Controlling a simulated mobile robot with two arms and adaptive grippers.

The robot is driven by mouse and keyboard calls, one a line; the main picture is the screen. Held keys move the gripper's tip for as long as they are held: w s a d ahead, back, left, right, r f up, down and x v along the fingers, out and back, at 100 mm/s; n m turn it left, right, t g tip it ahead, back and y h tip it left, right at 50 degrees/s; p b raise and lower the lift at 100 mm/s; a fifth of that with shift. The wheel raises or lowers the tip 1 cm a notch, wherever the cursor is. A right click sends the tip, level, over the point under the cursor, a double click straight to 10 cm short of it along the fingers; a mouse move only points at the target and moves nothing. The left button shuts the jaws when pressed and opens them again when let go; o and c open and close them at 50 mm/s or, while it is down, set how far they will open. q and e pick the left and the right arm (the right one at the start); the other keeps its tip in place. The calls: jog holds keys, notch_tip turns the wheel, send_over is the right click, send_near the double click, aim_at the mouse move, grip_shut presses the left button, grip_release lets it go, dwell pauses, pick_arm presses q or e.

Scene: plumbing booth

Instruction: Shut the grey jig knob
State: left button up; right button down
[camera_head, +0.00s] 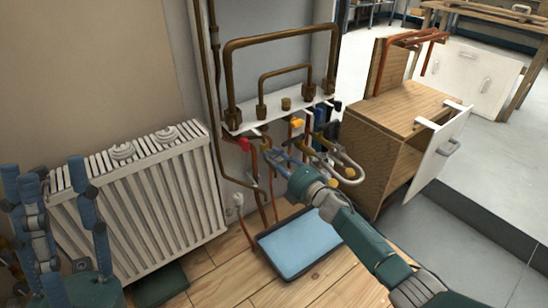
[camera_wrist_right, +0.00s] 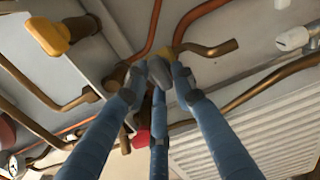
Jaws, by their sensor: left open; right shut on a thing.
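My right gripper (camera_head: 268,152) reaches in among the pipes and valves under the white shelf. In the right wrist view its blue fingers (camera_wrist_right: 158,75) come together at their tips. A grey rounded piece (camera_wrist_right: 160,70) shows between the tips and looks like the grey jig knob. The fingers are shut on it and cover most of it, so its turn angle cannot be told. In the head view the knob is hidden behind the fingers. My left gripper (camera_head: 62,205) is open and empty in front of the radiator, far from the pipes.
A red knob (camera_head: 243,145) and a yellow knob (camera_head: 297,123) sit close around the right gripper. Copper pipes (camera_head: 280,40) rise above the white shelf (camera_head: 272,110). A blue tray (camera_head: 298,243) lies on the floor below. A wooden cabinet (camera_head: 400,120) stands right, a white radiator (camera_head: 150,205) left.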

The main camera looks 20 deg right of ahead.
jog(key=shift+w+d+r, duration=0.2)
jog(key=shift+d+r, duration=0.2)
jog(key=c, duration=1.6)
grip_release()
jog(key=shift+o, duration=0.4)
jog(key=shift+s+f, duration=0.1)
jog(key=shift+f, duration=0.1)
jog(key=v, duration=1.2)
